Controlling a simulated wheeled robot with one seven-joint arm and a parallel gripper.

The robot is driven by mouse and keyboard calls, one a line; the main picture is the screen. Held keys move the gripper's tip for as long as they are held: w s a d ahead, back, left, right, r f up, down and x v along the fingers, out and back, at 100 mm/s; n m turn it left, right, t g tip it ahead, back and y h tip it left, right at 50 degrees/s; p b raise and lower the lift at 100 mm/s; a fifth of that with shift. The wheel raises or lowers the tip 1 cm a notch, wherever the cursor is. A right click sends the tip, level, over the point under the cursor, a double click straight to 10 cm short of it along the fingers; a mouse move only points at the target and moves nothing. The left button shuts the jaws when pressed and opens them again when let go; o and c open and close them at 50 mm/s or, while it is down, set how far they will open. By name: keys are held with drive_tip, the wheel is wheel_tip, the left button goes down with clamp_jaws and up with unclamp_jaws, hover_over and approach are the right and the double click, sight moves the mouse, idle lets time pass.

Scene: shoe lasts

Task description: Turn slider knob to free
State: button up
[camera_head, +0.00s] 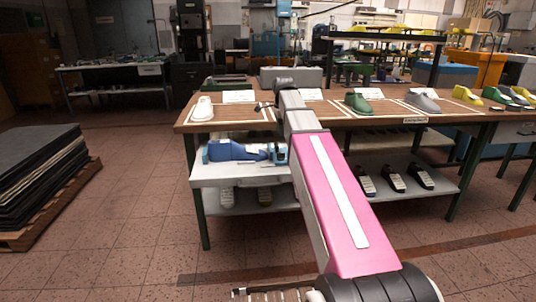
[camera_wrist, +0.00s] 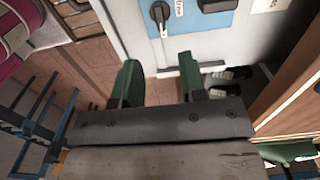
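In the wrist view, a black knob (camera_wrist: 160,14) with a short pointer sits on a blue panel (camera_wrist: 192,20) at the top edge. The pointer points down in the picture. A small white label beside it has print too small to read surely. My gripper (camera_wrist: 160,62) has two green fingers set well apart, with nothing between them. The knob lies beyond the fingertips and apart from them. In the head view my pink arm reaches to the wooden table (camera_head: 330,116), and the fingers and knob cannot be made out.
A blue device (camera_head: 236,151) lies on the shelf under the table's left end. A white shoe last (camera_head: 202,109) and a green one (camera_head: 357,103) stand on the tabletop. A stack of dark sheets (camera_head: 38,170) is at the left. The floor between is clear.

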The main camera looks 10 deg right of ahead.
sight(281, 156)
wheel_tip(281, 156, down, 11)
drive_tip(key=shift+a+r, duration=0.1)
idle(0.6)
clamp_jaws()
